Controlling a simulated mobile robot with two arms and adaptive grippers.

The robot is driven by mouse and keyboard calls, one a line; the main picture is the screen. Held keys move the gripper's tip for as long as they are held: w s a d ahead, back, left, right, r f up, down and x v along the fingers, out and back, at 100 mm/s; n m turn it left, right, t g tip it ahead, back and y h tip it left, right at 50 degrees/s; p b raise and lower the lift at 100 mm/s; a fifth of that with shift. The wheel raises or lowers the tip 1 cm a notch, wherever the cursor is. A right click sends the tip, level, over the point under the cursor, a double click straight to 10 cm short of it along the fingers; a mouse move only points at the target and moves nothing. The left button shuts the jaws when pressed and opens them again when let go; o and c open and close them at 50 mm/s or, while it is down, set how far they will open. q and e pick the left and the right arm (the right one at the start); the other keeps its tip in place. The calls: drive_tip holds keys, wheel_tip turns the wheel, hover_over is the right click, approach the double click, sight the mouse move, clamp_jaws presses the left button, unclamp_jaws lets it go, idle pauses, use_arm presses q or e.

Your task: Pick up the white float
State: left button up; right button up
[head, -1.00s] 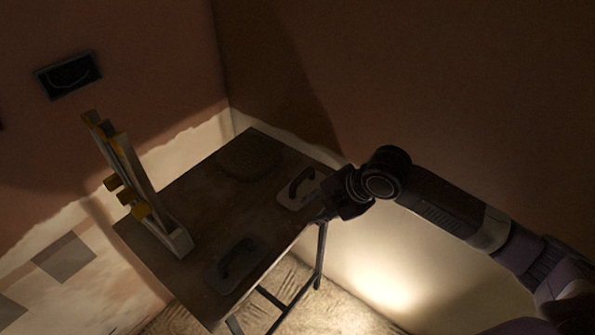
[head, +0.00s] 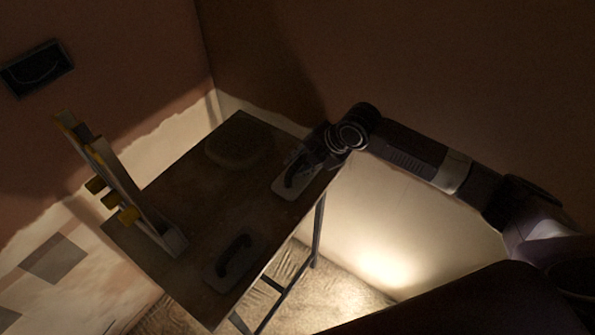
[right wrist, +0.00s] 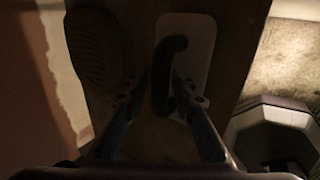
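The white float (head: 290,192) lies flat near the right edge of the dark table, its dark handle on top. In the right wrist view, its pale plate (right wrist: 200,40) and curved handle (right wrist: 163,78) show below my right gripper. My right gripper (head: 304,163) is above the float and partly covers it in the head view. Its two fingers (right wrist: 160,92) are apart, one on each side of the handle's near end. I cannot tell whether they touch the handle. My left gripper is out of view.
A second, darker float (head: 217,272) lies at the table's near end. A low rounded object (head: 235,150) lies at the back. A long pale piece with yellow parts (head: 140,207) stands tilted at the left edge. Walls close in behind the table (head: 190,200).

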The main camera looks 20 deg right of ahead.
sight(298, 161)
drive_tip(key=c, duration=0.6)
clamp_jaws()
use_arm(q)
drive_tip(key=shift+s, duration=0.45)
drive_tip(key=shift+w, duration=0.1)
use_arm(e)
drive_tip(key=shift+r, duration=0.1)
drive_tip(key=shift+r, duration=0.2)
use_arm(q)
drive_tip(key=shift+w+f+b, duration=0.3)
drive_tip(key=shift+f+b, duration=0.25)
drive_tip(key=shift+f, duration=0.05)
use_arm(e)
wheel_tip(298, 161, up, 20)
drive_tip(key=shift+f, duration=0.25)
